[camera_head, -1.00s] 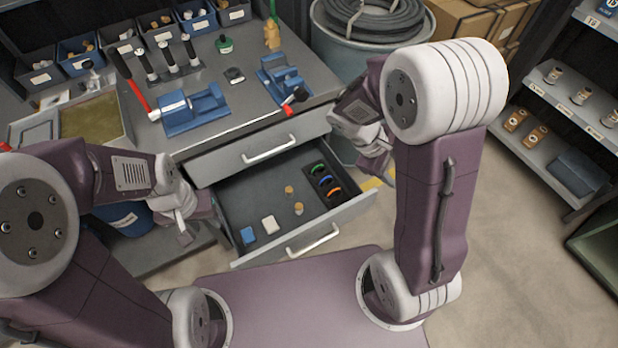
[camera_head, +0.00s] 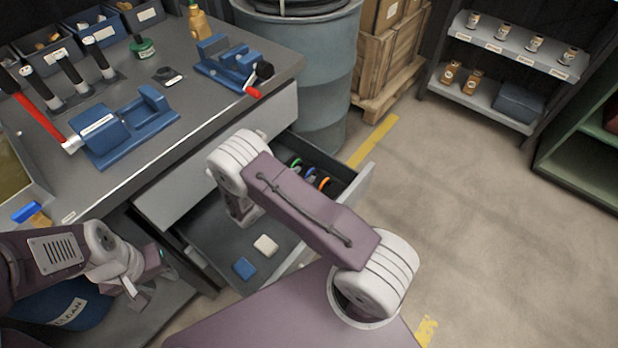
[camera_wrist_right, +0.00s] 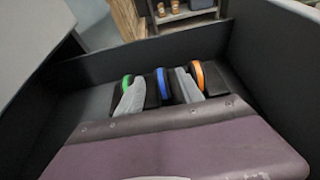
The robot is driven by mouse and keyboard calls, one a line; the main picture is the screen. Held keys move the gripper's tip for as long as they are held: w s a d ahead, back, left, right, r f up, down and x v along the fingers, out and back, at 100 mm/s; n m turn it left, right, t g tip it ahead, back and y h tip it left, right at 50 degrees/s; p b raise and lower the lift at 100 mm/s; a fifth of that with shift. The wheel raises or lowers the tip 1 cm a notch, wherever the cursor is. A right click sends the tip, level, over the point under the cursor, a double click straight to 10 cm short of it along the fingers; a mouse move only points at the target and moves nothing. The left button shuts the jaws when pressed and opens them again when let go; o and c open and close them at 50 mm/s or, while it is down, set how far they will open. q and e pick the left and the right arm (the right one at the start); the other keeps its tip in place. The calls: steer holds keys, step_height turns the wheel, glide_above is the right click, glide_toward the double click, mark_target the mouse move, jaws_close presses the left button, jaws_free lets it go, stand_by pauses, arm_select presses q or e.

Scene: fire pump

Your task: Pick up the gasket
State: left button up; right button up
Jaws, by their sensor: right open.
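Three ring gaskets stand in a dark holder in the open drawer: green (camera_head: 295,162), blue (camera_head: 310,171) and orange (camera_head: 323,183). The right wrist view shows the green (camera_wrist_right: 126,82), blue (camera_wrist_right: 162,83) and orange (camera_wrist_right: 198,75) rings in their slots. My right gripper (camera_wrist_right: 159,77) is open, its two grey fingers on either side of the blue ring. I cannot tell whether they touch it. In the head view my right arm hides this gripper. My left gripper (camera_head: 148,287) appears open and empty, left of the drawer.
The drawer (camera_head: 357,190) has raised walls around the holder. A blue block (camera_head: 244,267) and a white block (camera_head: 265,244) lie in it. The workbench (camera_head: 200,120) above carries blue vises and tools. A barrel (camera_head: 318,70) stands behind; the floor at right is clear.

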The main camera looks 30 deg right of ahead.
mark_target(309, 171)
steer(key=shift+d, duration=0.2)
steer(key=b+x, duration=0.1)
steer(key=x, duration=0.4)
steer(key=shift+w+f, duration=0.1)
steer(key=shift+w, duration=0.05)
jaws_close()
